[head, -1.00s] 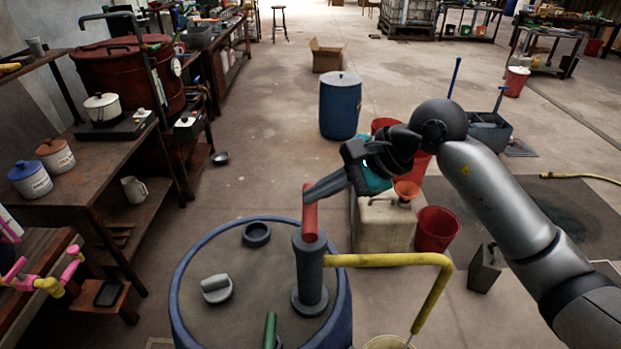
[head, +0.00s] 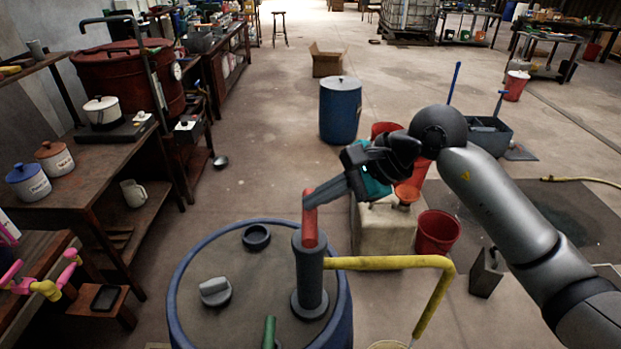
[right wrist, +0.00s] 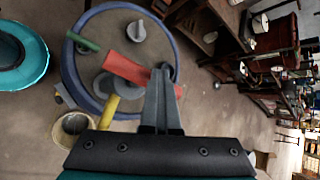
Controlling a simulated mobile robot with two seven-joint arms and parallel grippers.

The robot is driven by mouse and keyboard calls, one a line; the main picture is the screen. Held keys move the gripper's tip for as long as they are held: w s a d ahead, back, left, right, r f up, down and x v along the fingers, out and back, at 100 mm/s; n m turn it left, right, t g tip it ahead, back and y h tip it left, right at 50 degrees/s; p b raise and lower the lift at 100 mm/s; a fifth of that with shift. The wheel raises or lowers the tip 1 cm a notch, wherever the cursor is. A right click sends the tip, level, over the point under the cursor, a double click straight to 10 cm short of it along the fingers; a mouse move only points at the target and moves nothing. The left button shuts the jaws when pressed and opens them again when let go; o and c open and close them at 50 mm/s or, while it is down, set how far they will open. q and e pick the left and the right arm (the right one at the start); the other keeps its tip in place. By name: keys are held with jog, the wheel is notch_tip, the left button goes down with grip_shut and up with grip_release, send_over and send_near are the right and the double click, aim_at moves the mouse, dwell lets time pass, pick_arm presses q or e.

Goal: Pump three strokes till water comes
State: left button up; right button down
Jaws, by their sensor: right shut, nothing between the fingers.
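A blue-rimmed drum (head: 190,262) stands at the bottom centre, with a grey hand pump (head: 309,275) upright on its lid. The pump's red handle (head: 310,230) shows at its top and also in the right wrist view (right wrist: 125,68). A yellow spout pipe (head: 390,261) runs right and bends down to a bucket, cut off by the frame's lower edge; the bucket (right wrist: 75,124) shows in the right wrist view. I cannot tell if water flows. My right gripper (head: 308,198) is shut and empty, its fingertips against or just over the handle. My left gripper is out of view.
A pale block-shaped can (head: 385,230) and red buckets (head: 437,231) stand right of the drum. A blue barrel (head: 340,109) stands behind. The floor between is mostly open.

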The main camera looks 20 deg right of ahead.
jog(key=shift+f+b, duration=0.45)
jog(key=shift+f, duration=0.25)
jog(key=shift+r, duration=0.15)
notch_tip(320, 180, up, 7)
jog(key=p, duration=0.4)
dwell(0.7)
jog(key=shift+r, duration=0.2)
notch_tip(320, 180, up, 6)
jog(key=p, duration=0.3)
jog(key=shift+f, duration=0.1)
dwell(0.7)
